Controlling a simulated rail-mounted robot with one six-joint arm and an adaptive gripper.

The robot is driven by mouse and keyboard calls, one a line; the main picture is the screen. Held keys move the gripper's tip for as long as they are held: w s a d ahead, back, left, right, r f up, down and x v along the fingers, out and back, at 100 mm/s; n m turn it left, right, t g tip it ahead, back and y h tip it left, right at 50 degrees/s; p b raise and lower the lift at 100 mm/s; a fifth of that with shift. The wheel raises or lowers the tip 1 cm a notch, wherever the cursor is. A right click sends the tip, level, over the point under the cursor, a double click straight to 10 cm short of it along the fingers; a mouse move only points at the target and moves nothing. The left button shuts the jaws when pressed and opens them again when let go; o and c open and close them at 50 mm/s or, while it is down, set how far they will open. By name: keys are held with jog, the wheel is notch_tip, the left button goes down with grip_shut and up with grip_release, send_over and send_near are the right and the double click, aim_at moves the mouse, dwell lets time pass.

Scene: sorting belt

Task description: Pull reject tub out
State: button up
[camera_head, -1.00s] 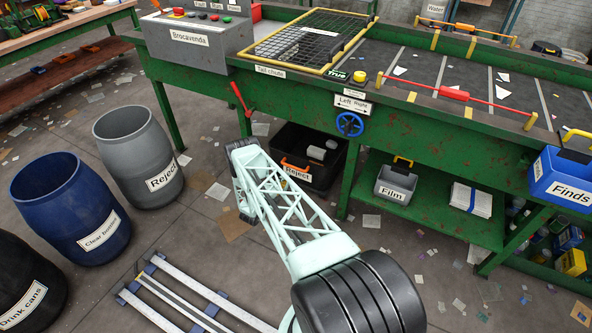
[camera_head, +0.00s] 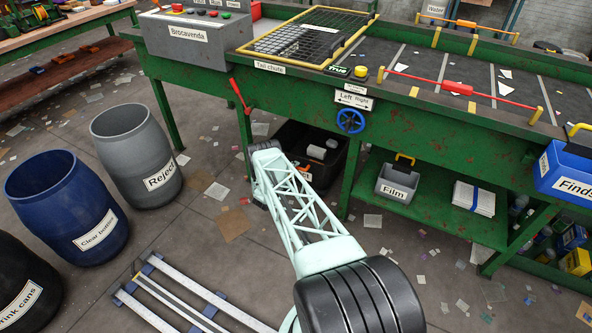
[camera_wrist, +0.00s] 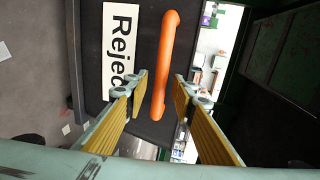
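The reject tub (camera_head: 333,175) is a black open tub on the floor under the sorting belt, with white items inside. My arm covers its front left in the head view. In the wrist view the tub's dark front (camera_wrist: 120,118) carries a white "Reject" label (camera_wrist: 121,50) and an orange handle (camera_wrist: 166,62). My gripper (camera_wrist: 160,88) is open, with its two yellow-padded fingers on either side of the handle's lower part in that view. A gap shows between the handle and each finger. I cannot tell whether the handle lies fully between the fingertips in depth.
A grey Reject barrel (camera_head: 140,160) and a blue barrel (camera_head: 75,205) stand at left. A green table leg (camera_head: 347,178) and a grey Film box (camera_head: 396,183) are right of the tub. Floor rails (camera_head: 160,295) lie in front. The floor between is mostly clear, with scattered scraps.

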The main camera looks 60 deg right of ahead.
jog(key=shift+x, duration=0.85)
grip_shut()
